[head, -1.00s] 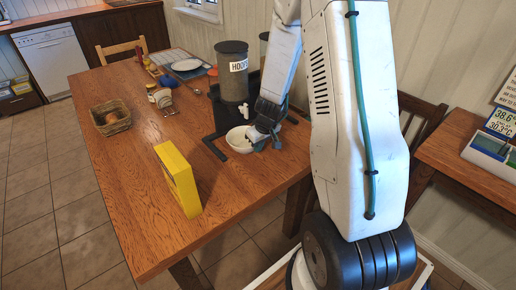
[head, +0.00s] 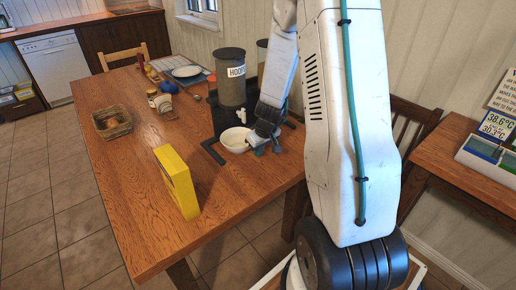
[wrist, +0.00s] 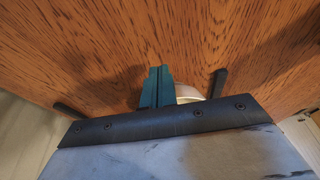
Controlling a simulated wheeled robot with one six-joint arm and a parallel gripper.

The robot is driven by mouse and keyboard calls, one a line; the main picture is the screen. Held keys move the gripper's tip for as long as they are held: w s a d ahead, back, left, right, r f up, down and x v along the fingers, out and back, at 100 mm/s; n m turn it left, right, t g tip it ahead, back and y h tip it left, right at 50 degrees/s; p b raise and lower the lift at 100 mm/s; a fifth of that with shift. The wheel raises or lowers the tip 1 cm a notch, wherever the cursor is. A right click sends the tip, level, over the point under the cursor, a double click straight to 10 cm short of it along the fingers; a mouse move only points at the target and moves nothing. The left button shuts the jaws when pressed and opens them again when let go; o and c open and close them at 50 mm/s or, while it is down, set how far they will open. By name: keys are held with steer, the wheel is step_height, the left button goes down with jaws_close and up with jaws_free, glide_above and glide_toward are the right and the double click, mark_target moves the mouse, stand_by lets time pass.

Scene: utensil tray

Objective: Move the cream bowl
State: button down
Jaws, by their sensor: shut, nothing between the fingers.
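The cream bowl (head: 233,141) sits upright at the foot of the black dispenser stand, near the right side of the wooden table. My gripper (head: 266,149) is low at the bowl's right side, shut and empty. In the head view it overlaps the bowl's right edge; I cannot tell whether they touch. In the wrist view the teal fingers (wrist: 157,88) are together, and part of the bowl (wrist: 188,93) shows just right of them. The rest of the bowl is hidden behind my gripper there.
The cereal dispenser (head: 231,88) stands right behind the bowl. A yellow box (head: 177,182) stands at the front. A wicker basket (head: 112,123), jars (head: 164,103) and a plate (head: 186,71) are farther left and back. The table between box and basket is clear.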

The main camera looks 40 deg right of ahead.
steer(key=v, duration=0.9)
steer(key=shift+r, duration=0.1)
steer(key=s+a+r+g, duration=0.1)
steer(key=s+a+r, duration=0.8)
steer(key=s+a, duration=0.1)
steer(key=s+a+r+g, duration=0.1)
steer(key=s+a+r, duration=0.9)
steer(key=s, duration=0.3)
steer(key=shift+s+a, duration=0.3)
steer(key=shift+a, duration=0.2)
